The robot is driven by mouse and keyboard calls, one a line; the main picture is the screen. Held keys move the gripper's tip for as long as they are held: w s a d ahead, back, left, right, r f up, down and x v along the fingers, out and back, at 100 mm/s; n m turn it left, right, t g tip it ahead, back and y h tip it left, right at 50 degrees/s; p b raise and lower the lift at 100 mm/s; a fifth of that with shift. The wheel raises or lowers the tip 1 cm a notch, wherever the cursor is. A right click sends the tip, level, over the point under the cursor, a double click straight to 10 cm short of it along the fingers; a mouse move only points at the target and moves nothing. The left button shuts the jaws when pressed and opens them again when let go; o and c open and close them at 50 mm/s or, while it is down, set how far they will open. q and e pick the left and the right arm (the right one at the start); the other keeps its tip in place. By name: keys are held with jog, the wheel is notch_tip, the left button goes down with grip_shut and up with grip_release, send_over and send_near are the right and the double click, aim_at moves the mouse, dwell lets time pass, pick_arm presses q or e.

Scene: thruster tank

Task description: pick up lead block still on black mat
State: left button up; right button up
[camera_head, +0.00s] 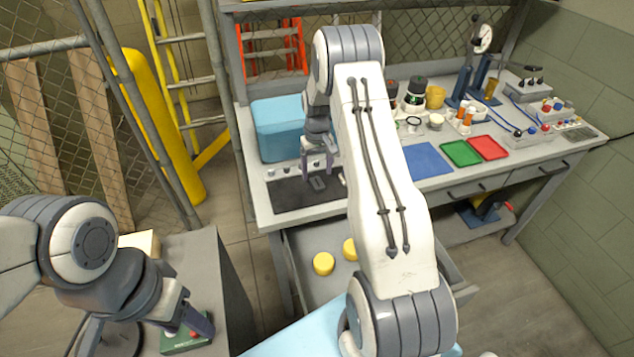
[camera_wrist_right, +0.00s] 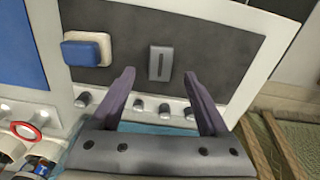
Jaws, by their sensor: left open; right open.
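The lead block (camera_head: 317,183) is a small grey slab lying on the black mat (camera_head: 290,197) at the bench's front left. In the right wrist view the grey block (camera_wrist_right: 161,63) lies flat, with a darker slot in its top, on the dark mat (camera_wrist_right: 203,40). My right gripper (camera_head: 318,172) is open and empty above the mat. In the wrist view its two fingertips (camera_wrist_right: 159,74) sit either side of the block's near end in the picture; contact cannot be told. My left gripper (camera_head: 192,322) is open at the lower left, away from the mat, by a green box (camera_head: 186,345).
A blue-and-white block (camera_wrist_right: 87,50) lies beside the grey block. Several small metal knobs (camera_wrist_right: 164,110) line the mat's edge. A blue bin (camera_head: 280,128) stands behind the mat. An open drawer (camera_head: 310,240) below holds yellow discs (camera_head: 323,264). Blue, green and red trays lie right.

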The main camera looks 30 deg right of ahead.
aim_at(317, 182)
jog(key=shift+s+f+p, duration=0.1)
jog(key=shift+f+p, duration=0.4)
jog(key=shift+f, duration=1.35)
grip_shut()
jog(key=shift+r, duration=0.2)
